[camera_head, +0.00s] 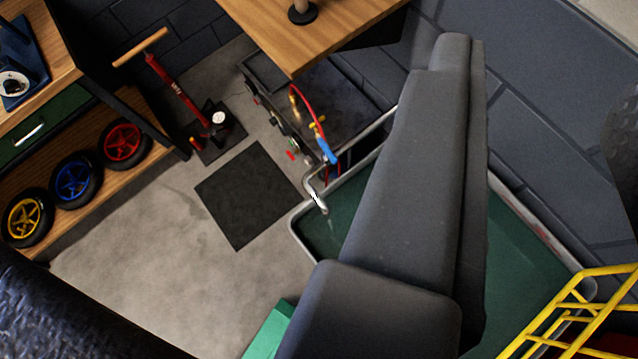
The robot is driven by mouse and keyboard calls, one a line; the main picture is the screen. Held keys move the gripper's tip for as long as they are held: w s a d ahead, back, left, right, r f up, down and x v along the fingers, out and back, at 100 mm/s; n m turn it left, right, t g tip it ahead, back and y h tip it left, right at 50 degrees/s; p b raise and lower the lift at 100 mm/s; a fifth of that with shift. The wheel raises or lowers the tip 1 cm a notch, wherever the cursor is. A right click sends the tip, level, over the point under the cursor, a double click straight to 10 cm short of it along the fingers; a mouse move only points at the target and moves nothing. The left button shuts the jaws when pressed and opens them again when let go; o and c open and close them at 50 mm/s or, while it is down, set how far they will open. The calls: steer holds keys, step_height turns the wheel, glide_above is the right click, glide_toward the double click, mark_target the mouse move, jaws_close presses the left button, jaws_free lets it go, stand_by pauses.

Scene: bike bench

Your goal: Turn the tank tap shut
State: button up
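The tank (298,232) stands right of the middle, with a pale grey rim and green inside. A thin silver tap spout (311,188) bends over its upper left corner. A bright white streak shows at the spout's end; I cannot tell whether it is running water or a glint. I cannot make out the tap's handle for sure. Small red parts (291,155) show just above and left of the spout. A large grey body, which looks like my own arm, covers much of the tank. My gripper is not clearly seen in this view.
A wooden bench top (315,30) overhangs at the top. A blue-ended tool (328,150) on a red hose is close to the spout. A red floor pump (180,90), a shelf with wheels (73,175) and a yellow frame (585,305) stand around. Bare floor (170,260) lies left of the tank, with a dark mat (248,195).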

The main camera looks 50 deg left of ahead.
steer(key=w+a+f+n+g+y, duration=0.25)
steer(key=w+a+f, duration=0.3)
steer(key=f, duration=0.35)
steer(key=n+g, duration=0.7)
steer(key=g, duration=0.1)
glide_above(328, 148)
steer(key=s+d, duration=0.3)
steer(key=d, duration=0.2)
step_height(328, 148, down, 26)
steer(key=shift+h, duration=0.35)
steer(key=p+x, duration=0.1)
steer(key=x, duration=1.1)
steer(key=shift+w+a+f, duration=0.1)
steer(key=shift+w+f, duration=0.15)
steer(key=shift+f, duration=0.1)
